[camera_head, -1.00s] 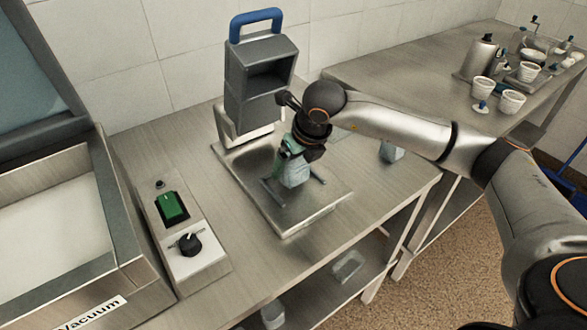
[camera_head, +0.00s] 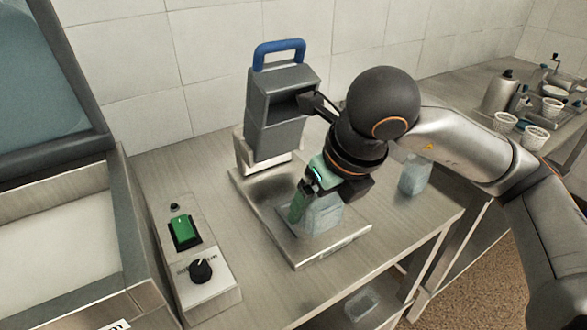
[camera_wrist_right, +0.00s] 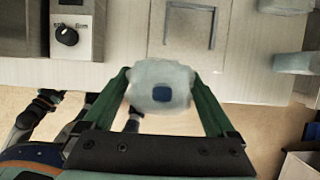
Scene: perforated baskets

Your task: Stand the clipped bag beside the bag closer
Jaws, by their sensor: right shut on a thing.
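The bag closer (camera_head: 273,112) is a grey upright housing with a blue handle, at the back of a steel tray. My right gripper (camera_head: 312,192) has green fingers and is shut on the clipped bag (camera_head: 325,213), a pale translucent bag. It holds the bag over the front right part of the tray, in front and to the right of the closer. I cannot tell whether the bag touches the tray. In the right wrist view the bag (camera_wrist_right: 160,80) sits between the fingertips, with a dark blue patch on it. My left gripper is not in view.
The steel tray (camera_head: 318,255) has a raised rim. Another pale bag (camera_head: 414,178) stands on the table to its right. A control box with a green switch (camera_head: 184,231) and black knob (camera_head: 201,270) lies left, beside the vacuum machine (camera_head: 125,245). Bare table separates box and tray.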

